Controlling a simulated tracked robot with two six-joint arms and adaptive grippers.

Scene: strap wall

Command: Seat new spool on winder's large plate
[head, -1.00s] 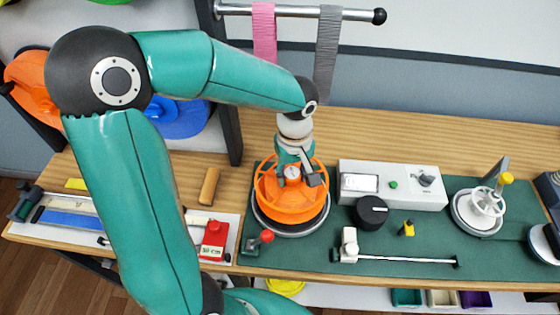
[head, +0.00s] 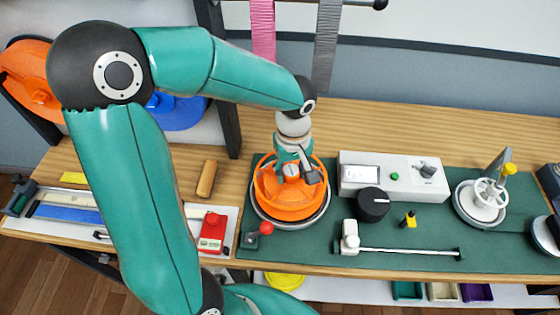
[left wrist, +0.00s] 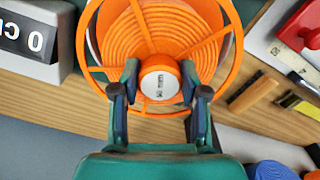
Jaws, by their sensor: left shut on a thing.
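The orange spool (head: 288,205) sits at the large round plate (head: 291,228) on the green mat; the plate's grey rim shows around its lower side. I cannot tell whether the spool rests fully on the plate or hangs just above it. My left gripper (head: 292,168) points down from above and is shut on the spool's hub. In the left wrist view the two fingertips (left wrist: 160,85) sit on either side of the pale hub cap (left wrist: 160,84), with the wound orange strap (left wrist: 178,35) behind. My right gripper is out of view.
A white box with a display (head: 392,178) and a black knob (head: 373,204) stand close right of the spool. A red-knobbed lever (head: 265,229) is at its front left. A smaller winder (head: 482,198) stands farther right. A wooden block (head: 207,178) lies to the left.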

